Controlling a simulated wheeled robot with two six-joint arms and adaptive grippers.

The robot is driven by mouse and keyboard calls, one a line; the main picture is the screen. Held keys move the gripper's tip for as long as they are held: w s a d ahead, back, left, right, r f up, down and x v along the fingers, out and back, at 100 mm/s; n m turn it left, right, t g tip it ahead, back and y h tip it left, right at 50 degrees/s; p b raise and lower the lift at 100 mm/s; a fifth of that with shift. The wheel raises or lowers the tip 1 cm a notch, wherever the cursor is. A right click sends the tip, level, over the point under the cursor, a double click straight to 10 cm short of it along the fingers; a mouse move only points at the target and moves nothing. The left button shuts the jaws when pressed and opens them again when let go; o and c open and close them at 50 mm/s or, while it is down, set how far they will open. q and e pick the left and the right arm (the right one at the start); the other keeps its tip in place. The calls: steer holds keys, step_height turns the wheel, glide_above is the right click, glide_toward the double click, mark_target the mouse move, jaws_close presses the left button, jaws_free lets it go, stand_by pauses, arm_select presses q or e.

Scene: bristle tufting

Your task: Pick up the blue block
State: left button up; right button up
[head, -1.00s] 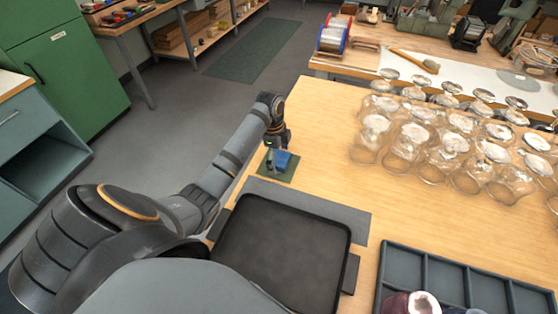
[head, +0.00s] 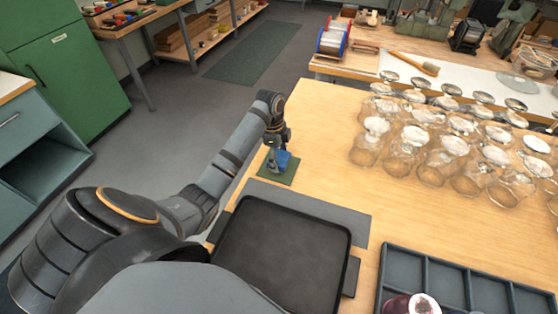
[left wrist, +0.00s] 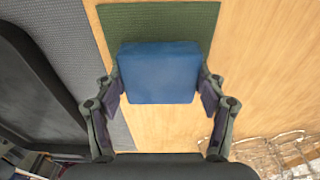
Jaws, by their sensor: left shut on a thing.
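The blue block (head: 282,160) is at the green mat (head: 284,177) near the table's left edge. In the left wrist view the blue block (left wrist: 160,72) sits between the two fingers of my left gripper (left wrist: 160,88), with the green mat (left wrist: 195,18) beyond it. My left gripper (head: 276,161) points down and is shut on the block's sides. Whether the block touches the mat cannot be told. My right gripper is not in view.
A black tray (head: 281,246) lies on a grey mat (head: 358,222) in front. Glass jars (head: 437,165) stand in rows at the right. A divided grey tray (head: 388,277) is at the bottom right. Bare wood (head: 330,150) lies between the mat and the jars.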

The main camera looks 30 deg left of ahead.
mark_target(282, 160)
arm_select(q)
steer(key=r, duration=0.2)
steer(key=d+r, duration=0.1)
steer(key=shift+s+d+r, duration=0.1)
steer(key=shift+s+r, duration=0.1)
steer(key=shift+s, duration=0.15)
steer(key=d+r+p, duration=0.1)
steer(key=p, duration=0.1)
steer(key=s+d+r+p, duration=0.1)
steer(key=r+p, duration=0.1)
steer(key=s+r+p, duration=0.1)
steer(key=r+p, duration=0.1)
steer(key=shift+d+r, duration=0.2)
steer(key=shift+d, duration=0.2)
steer(key=s+d+r+p, duration=0.3)
steer(key=s+d+p, duration=0.2)
steer(key=d+p, duration=0.1)
steer(key=shift+s+d, duration=0.15)
steer(key=shift+d, duration=0.7)
steer(key=o, duration=0.6)
steer(key=c, duration=0.4)
